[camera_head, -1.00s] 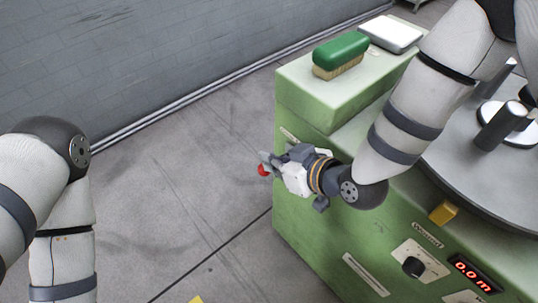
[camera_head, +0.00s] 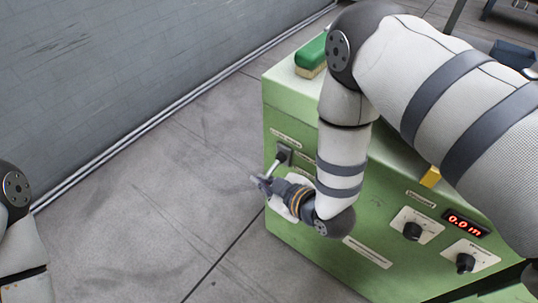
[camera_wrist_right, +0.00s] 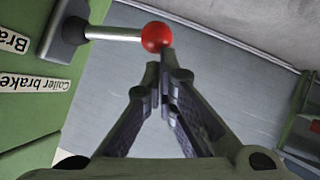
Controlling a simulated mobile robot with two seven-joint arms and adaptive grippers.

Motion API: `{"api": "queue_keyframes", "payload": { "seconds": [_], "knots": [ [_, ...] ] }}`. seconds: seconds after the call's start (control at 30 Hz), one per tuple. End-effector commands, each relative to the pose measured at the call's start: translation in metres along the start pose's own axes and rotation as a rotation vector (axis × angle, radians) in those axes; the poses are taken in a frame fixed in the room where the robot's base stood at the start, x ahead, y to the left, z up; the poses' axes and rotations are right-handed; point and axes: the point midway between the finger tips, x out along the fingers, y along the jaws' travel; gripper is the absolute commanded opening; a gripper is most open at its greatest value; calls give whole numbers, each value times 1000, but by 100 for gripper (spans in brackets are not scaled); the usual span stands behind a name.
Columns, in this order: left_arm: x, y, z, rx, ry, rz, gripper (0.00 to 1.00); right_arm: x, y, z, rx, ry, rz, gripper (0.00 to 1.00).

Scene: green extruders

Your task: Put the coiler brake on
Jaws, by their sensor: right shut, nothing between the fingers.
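My right gripper (camera_head: 259,183) is shut and empty at the lever's outer end, hiding the knob in the head view. In the right wrist view its fingertips (camera_wrist_right: 163,72) meet just beside the knob; I cannot tell whether they touch it. My left gripper is out of view.
The green machine (camera_head: 290,225) has dark knobs (camera_head: 412,231) and a red "0.0 m" display (camera_head: 466,223) on its front. A green brush (camera_head: 311,52) lies on top, partly behind my right arm. The floor between machine and grey wall (camera_head: 130,80) is clear.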

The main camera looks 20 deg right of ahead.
Motion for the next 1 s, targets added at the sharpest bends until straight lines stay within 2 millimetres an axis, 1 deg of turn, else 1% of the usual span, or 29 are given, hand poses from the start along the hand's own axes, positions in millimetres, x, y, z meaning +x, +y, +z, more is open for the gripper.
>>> {"api": "queue_keyframes", "payload": {
  "seconds": [0.3, 0.83, 0.93, 1.0],
  "knots": [
    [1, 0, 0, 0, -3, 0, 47, 5, -5, 7, 1, 0, -2, 0],
    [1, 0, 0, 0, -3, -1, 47, 6, -6, 8, 2, 0, -2, 0],
    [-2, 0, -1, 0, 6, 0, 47, 4, -3, 3, 1, 3, 0, 0],
    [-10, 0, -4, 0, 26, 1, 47, 1, 2, -7, 0, 8, 3, 0]
  ]
}}
